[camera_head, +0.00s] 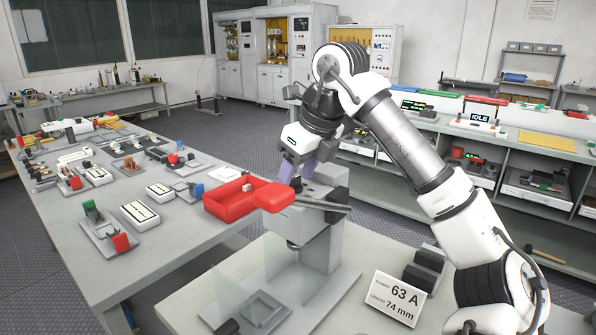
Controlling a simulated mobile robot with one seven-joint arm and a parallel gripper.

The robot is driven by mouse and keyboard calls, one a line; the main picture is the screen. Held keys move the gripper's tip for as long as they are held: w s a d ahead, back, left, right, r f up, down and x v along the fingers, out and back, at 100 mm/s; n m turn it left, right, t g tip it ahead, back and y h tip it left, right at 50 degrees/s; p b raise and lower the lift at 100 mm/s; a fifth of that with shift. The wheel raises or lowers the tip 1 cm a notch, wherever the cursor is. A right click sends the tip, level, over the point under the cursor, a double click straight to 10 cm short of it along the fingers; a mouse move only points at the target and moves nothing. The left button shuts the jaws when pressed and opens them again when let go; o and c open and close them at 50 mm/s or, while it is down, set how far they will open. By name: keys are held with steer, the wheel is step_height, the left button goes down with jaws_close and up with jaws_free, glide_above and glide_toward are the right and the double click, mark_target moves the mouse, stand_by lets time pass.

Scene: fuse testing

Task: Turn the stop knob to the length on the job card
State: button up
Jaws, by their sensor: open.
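The job card (397,299) stands tilted on the near bench and reads 63 A and 74 mm. A grey press-like device (322,246) stands upright beside it, with a red rounded handle (273,196) on a lever at its front. My gripper (297,178) points down over the top of this device, its purple fingers apart and open. The fingertips are close behind the red handle and partly hidden by it. I cannot make out the stop knob clearly; the top of the device is partly covered by my gripper and the handle. I cannot tell whether the fingers touch anything.
A red open bin (211,206) sits left of my gripper, on the long table with several fixtures. A clear panel (238,285) and a grey square tray (264,311) are at the device's foot. Dark blocks (424,270) stand behind the card.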

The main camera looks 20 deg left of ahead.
steer(key=c, duration=1)
steer(key=shift+m, duration=0.3)
steer(key=m+b, duration=0.1)
steer(key=m, duration=0.1)
steer(key=m+t+h, duration=0.1)
steer(key=m, duration=0.1)
steer(key=shift+s+a+t+b, duration=0.1)
steer(key=shift+s+t+b, duration=0.05)
steer(key=shift+t+b, duration=0.2)
steer(key=shift+s+a+r+m+t+h+b, duration=0.1)
steer(key=shift+m+t+h+b, duration=0.2)
steer(key=shift+m, duration=0.7)
steer(key=shift+a+m+t+h+b, duration=0.1)
steer(key=shift+m+h+b, duration=0.25)
steer(key=shift+m, duration=0.65)
steer(key=o, duration=1)
